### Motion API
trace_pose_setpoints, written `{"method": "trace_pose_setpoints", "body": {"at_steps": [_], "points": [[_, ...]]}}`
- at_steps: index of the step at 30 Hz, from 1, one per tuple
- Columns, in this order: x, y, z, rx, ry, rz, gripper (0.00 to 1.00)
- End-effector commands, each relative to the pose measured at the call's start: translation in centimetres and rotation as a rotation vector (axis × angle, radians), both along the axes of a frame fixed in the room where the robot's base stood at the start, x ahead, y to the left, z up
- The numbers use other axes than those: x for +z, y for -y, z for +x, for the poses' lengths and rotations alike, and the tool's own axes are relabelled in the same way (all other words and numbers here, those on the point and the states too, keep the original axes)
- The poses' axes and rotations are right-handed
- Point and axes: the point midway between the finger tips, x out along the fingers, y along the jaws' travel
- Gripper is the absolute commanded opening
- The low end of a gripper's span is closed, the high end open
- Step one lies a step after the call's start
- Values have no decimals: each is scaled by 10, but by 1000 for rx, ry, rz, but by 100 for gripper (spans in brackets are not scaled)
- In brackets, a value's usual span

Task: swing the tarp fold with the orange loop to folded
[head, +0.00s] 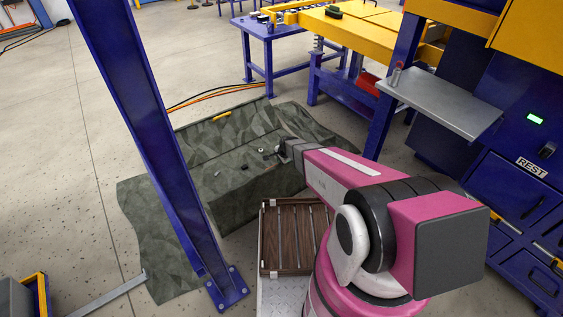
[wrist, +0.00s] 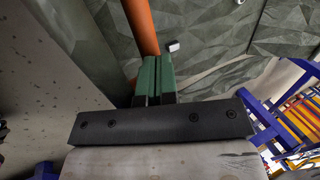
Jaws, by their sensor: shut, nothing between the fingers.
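A camouflage tarp (head: 160,232) lies spread on the floor, with a raised fold line across its back part. The yellow-orange loop (head: 222,117) sits on the far left part of the fold. My gripper (head: 281,150) is over the right part of the tarp, to the right of and nearer than the loop in the head view. In the wrist view, my green fingers (wrist: 153,76) are shut together and empty. An orange bar (wrist: 139,25) shows just beyond them; I cannot tell whether it is the loop or whether they touch.
A blue post (head: 150,130) stands at the left front of the tarp. A wooden slatted crate (head: 268,262) is near my base. Blue and yellow machinery (head: 340,95) with a grey shelf (head: 440,103) stands at the right. Orange cables (head: 200,97) run behind the tarp.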

Motion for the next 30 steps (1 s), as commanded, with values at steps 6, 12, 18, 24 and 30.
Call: {"method": "trace_pose_setpoints", "body": {"at_steps": [6,12,18,24,30], "points": [[-4,-6,9,1,-27,-19,0],[-11,-16,24,2,-80,-54,0],[-29,-36,56,3,-188,-128,0],[-60,-60,92,2,-347,-235,0],[-97,-79,121,0,-502,-341,0]]}}
